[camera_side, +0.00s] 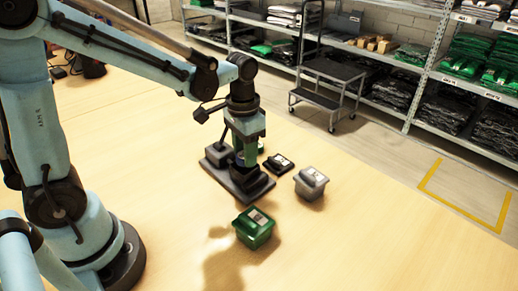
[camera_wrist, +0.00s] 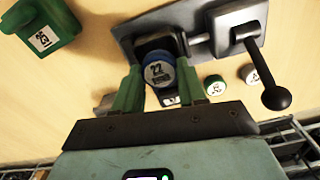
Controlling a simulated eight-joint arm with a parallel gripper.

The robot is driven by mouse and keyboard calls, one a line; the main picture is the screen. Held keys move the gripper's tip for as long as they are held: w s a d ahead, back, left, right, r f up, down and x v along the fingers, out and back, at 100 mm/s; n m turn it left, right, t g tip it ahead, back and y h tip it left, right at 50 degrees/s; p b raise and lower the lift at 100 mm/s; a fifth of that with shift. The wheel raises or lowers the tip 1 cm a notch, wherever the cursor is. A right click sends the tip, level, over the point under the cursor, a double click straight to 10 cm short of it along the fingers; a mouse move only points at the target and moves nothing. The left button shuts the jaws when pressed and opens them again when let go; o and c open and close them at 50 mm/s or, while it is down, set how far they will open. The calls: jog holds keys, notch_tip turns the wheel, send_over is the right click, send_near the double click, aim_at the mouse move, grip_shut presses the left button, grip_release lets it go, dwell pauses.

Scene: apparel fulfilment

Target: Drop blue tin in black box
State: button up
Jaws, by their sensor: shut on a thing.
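My gripper (camera_wrist: 158,84) has its green fingers shut on the blue tin (camera_wrist: 158,70), which has a white label reading 22. The tin is at one end of a black base plate, by a dark square fitting; whether it touches the fitting is unclear. In the side view my gripper (camera_side: 246,155) points down over that plate, and the tin is mostly hidden by the fingers. The low black box (camera_side: 278,164), with a pale label, stands on the table just right of the plate. In the wrist view it is largely hidden behind the fingers.
The black base plate (camera_side: 258,189) carries an upright lever with a ball knob (camera_wrist: 276,97). A grey box (camera_side: 311,184) and a green box (camera_side: 255,228) stand nearby. Two small tins, one green (camera_wrist: 215,86), sit beside the plate. The table's right front is clear.

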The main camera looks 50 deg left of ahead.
jog(key=o, duration=1.1)
jog(key=shift+r, duration=0.1)
notch_tip(320, 180, up, 12)
jog(key=shift+f, duration=0.1)
dwell(0.3)
jog(key=s+f+t, duration=0.1)
jog(key=s+t, duration=0.1)
jog(key=s+f+n+t, duration=0.1)
jog(key=s+f+t, duration=0.1)
jog(key=s+a+f+t, duration=0.1)
jog(key=s+f+t, duration=0.1)
jog(key=t, duration=0.1)
jog(key=shift+s+f+n, duration=0.15)
jog(key=shift+f+n, duration=0.1)
jog(key=shift+n, duration=0.15)
